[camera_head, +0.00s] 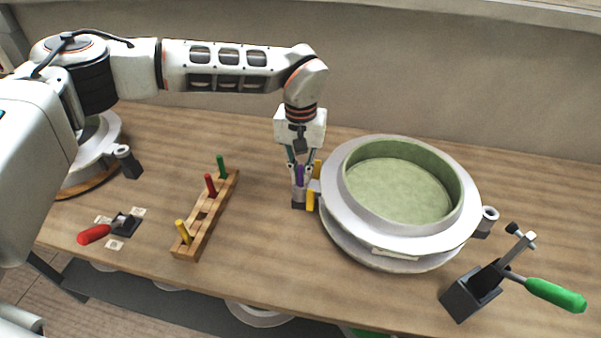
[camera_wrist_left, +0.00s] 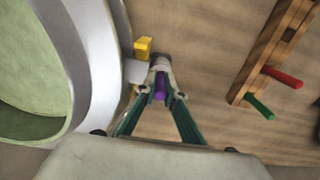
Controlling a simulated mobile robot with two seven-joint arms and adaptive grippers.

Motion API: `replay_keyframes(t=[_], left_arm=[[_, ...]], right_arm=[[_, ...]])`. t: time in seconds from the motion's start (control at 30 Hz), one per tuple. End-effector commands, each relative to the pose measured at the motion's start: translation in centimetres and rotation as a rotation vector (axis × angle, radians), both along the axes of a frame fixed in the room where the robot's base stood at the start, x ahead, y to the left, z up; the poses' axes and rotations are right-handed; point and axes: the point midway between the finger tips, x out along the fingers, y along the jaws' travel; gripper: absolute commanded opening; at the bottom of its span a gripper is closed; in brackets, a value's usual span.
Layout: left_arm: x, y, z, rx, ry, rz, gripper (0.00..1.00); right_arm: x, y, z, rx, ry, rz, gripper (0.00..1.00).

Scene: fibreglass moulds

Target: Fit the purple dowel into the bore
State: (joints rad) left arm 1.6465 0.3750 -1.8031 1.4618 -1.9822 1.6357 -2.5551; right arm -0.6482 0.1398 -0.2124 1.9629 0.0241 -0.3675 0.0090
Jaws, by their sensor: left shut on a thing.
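The purple dowel (camera_head: 299,174) stands upright between the fingers of my left gripper (camera_head: 300,168), which is shut on it. The dowel also shows in the left wrist view (camera_wrist_left: 159,88) between the green fingers. A grey cylindrical socket (camera_head: 299,193), seemingly the one with the bore, sits right below the dowel at the left side of the round mould. In the wrist view the socket (camera_wrist_left: 160,66) lies just beyond the fingertips, in line with the dowel. The dowel's lower end meets the socket's top in the picture; I cannot tell whether it is inside. My right gripper is not in view.
A round mould (camera_head: 340,205) with a green inside stands right of the gripper, close by. Yellow parts (camera_head: 311,198) sit beside the socket. A wooden rack (camera_head: 196,240) holds red, green and yellow dowels. A green-handled clamp (camera_head: 553,294) and a red-handled one (camera_head: 94,235) flank them.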

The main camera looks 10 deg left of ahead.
Motion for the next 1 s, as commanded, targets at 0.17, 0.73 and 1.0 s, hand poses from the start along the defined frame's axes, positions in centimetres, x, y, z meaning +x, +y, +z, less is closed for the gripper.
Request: replay_keyframes(t=[0.17, 0.73, 1.0], left_arm=[[0.0, 0.0, -0.2, 0.0, 0.001, 0.0, 0.27], [0.1, 0.0, 3.3, 0.0, -0.004, 0.001, 0.27], [0.1, 0.0, 8.8, 0.001, -0.003, 0.0, 0.27]], right_arm=[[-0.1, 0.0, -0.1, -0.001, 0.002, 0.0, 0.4], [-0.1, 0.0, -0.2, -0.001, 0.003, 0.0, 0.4], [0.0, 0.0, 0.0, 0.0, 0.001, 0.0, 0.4]])
